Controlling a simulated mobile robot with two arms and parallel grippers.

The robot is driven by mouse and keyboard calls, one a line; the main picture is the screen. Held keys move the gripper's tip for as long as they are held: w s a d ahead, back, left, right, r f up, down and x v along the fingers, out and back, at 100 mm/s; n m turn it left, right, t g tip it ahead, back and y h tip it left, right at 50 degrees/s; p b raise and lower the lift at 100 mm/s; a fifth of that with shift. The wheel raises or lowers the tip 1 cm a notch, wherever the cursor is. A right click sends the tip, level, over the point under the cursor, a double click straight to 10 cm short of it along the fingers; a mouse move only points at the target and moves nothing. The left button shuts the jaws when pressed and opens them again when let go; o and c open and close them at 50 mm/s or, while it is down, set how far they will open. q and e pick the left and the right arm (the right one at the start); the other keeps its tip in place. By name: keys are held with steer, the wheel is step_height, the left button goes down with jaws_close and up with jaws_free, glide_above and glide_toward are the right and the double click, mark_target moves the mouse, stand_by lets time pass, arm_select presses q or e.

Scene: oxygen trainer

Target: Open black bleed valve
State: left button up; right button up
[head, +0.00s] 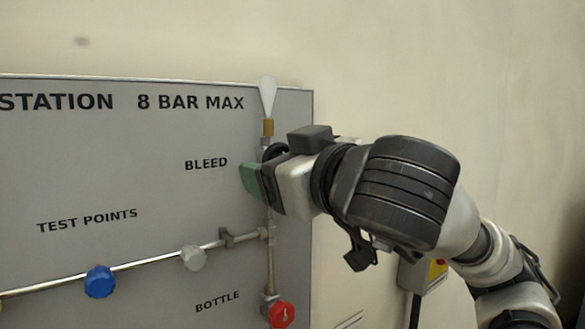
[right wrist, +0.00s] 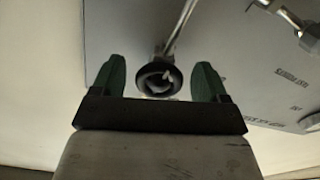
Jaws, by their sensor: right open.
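The black bleed valve knob (right wrist: 158,78) is a round black knob on a thin metal pipe, between my right gripper's fingers in the right wrist view. In the head view only a dark edge of the knob (head: 275,150) shows behind my gripper, right of the BLEED label (head: 206,164). My right gripper (right wrist: 158,82) has green fingertips, one on each side of the knob, with a visible gap on both sides. It is open. It also shows in the head view (head: 251,182) in front of the panel. My left gripper is not in view.
The grey panel (head: 120,180) carries a blue knob (head: 100,281), a grey knob (head: 193,257) and a red knob (head: 281,315) along the pipes. A white tapered fitting (head: 268,97) stands above the bleed valve. A grey box with a yellow and red part (head: 437,270) is on the wall at right.

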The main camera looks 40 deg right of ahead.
steer(key=s+b, duration=0.1)
steer(key=s, duration=0.9)
steer(key=shift+s+b, duration=0.35)
steer(key=shift+f, duration=0.1)
